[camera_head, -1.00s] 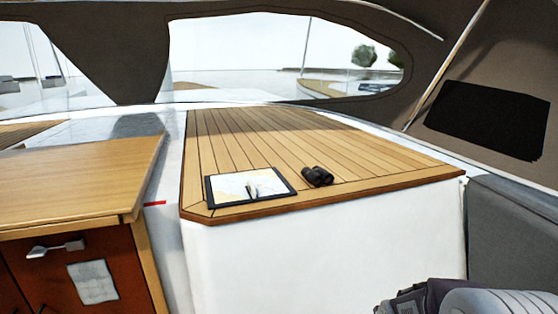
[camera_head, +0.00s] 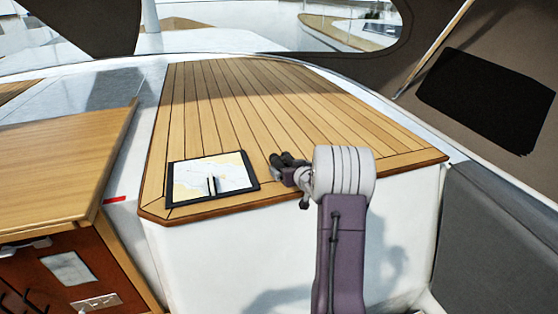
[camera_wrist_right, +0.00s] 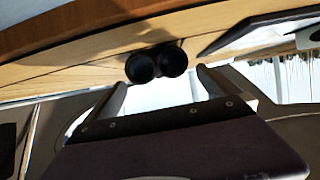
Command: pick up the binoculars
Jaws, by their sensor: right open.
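The black binoculars (camera_head: 284,161) lie on the slatted wooden top near its front edge, just right of the chart. My right gripper (camera_head: 292,182) is at the front edge beside them, and its wrist and arm hide part of the binoculars' right side. In the right wrist view the two round ends of the binoculars (camera_wrist_right: 157,63) face the camera, between and beyond the two spread fingers of my right gripper (camera_wrist_right: 161,76). The gripper is open and empty. I cannot tell whether a finger touches the binoculars. My left gripper is not in view.
The dark-framed chart (camera_head: 211,177) with a pair of dividers (camera_head: 211,185) lies left of the binoculars. The wooden top (camera_head: 250,100) is clear behind them. A wooden table (camera_head: 60,150) stands at left, and a grey cushioned seat (camera_head: 490,240) at right.

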